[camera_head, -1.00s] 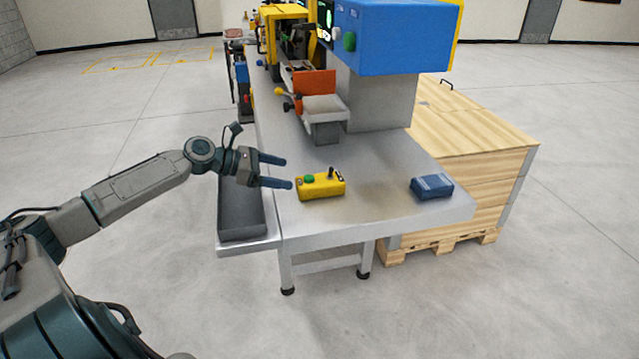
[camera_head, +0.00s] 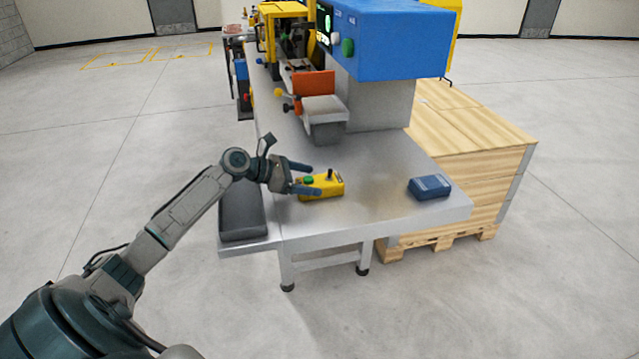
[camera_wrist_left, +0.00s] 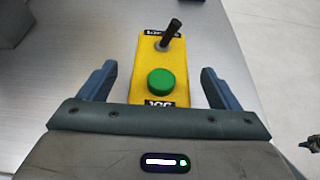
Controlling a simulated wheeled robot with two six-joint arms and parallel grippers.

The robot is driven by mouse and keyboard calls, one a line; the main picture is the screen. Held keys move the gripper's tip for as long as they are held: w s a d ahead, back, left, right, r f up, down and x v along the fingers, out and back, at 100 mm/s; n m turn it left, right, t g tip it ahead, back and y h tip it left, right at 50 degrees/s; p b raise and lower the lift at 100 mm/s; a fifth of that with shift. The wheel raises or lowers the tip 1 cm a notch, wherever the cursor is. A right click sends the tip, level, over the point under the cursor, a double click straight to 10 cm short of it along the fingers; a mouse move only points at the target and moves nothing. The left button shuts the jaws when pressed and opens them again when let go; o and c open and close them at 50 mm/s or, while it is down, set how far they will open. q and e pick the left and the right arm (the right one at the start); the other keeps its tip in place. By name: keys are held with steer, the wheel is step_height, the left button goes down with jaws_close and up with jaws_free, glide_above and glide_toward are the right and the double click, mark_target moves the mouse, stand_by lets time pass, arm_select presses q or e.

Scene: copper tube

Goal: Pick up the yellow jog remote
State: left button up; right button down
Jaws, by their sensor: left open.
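The yellow jog remote (camera_head: 326,187) lies on the grey metal table near its front left part. It has a green button and a black joystick. My left gripper (camera_head: 315,181) is open at the remote's left end, with one finger behind it and one in front. In the left wrist view the remote (camera_wrist_left: 149,68) lies between the spread fingers of my left gripper (camera_wrist_left: 158,88), with a gap on both sides. The joystick end points away from the gripper. My right gripper is not in view.
A dark blue box (camera_head: 430,187) lies to the right on the table (camera_head: 375,205). A dark tray (camera_head: 243,215) sits at the table's left side. A machine with a blue housing (camera_head: 390,45) stands behind. Wooden crates (camera_head: 475,130) stand at the right.

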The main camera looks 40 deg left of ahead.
arm_select(q)
steer(key=shift+w+d+f, duration=0.15)
steer(key=shift+w+d, duration=0.3)
steer(key=shift+f, duration=0.1)
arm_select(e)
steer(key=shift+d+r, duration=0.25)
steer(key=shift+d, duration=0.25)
